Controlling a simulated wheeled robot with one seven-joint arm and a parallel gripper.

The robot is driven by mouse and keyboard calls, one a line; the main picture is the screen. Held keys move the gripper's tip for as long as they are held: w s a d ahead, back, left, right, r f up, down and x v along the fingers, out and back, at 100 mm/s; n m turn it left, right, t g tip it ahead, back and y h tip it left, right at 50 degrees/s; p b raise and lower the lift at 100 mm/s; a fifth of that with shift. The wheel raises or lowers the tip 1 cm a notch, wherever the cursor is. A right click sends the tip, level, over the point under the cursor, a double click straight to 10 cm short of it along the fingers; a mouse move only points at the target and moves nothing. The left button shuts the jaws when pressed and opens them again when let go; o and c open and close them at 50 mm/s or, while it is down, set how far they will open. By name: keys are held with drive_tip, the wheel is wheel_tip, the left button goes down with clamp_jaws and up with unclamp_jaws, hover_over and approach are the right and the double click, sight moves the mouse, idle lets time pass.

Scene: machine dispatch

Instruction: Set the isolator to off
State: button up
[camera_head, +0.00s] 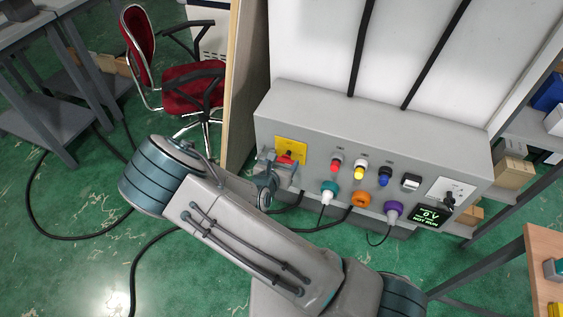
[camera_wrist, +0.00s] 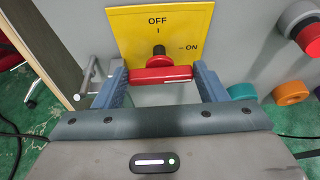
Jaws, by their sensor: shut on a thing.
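The isolator has a yellow plate (camera_wrist: 183,22) marked OFF at the top and ON at the right. Its red handle (camera_wrist: 162,75) lies crosswise in the wrist view, in front of a dark round shaft. My gripper (camera_wrist: 160,78) is shut on the handle, with one blue-grey finger at each end. In the head view the yellow plate (camera_head: 291,145) is at the left of the grey panel, and my gripper (camera_head: 277,172) is in front of it, partly covering the isolator. I cannot tell exactly which mark the handle points to.
The grey panel (camera_head: 325,121) also bears red (camera_head: 336,164), yellow (camera_head: 360,172) and blue (camera_head: 384,175) knobs, teal, orange and purple plugs with cables, and a small display (camera_head: 430,215). A metal latch (camera_wrist: 90,82) sticks out left of the plate. A red chair (camera_head: 193,88) stands behind.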

drive_tip(key=shift+a+n+h+p, duration=0.1)
drive_tip(key=shift+n+h+p, duration=0.2)
drive_tip(key=shift+p, duration=0.1)
drive_tip(key=o, duration=1)
drive_tip(key=v, duration=1.3)
drive_tip(key=shift+s+a+r+b, duration=0.15)
drive_tip(key=shift+s+r+b, duration=0.15)
drive_tip(key=shift+b, duration=0.1)
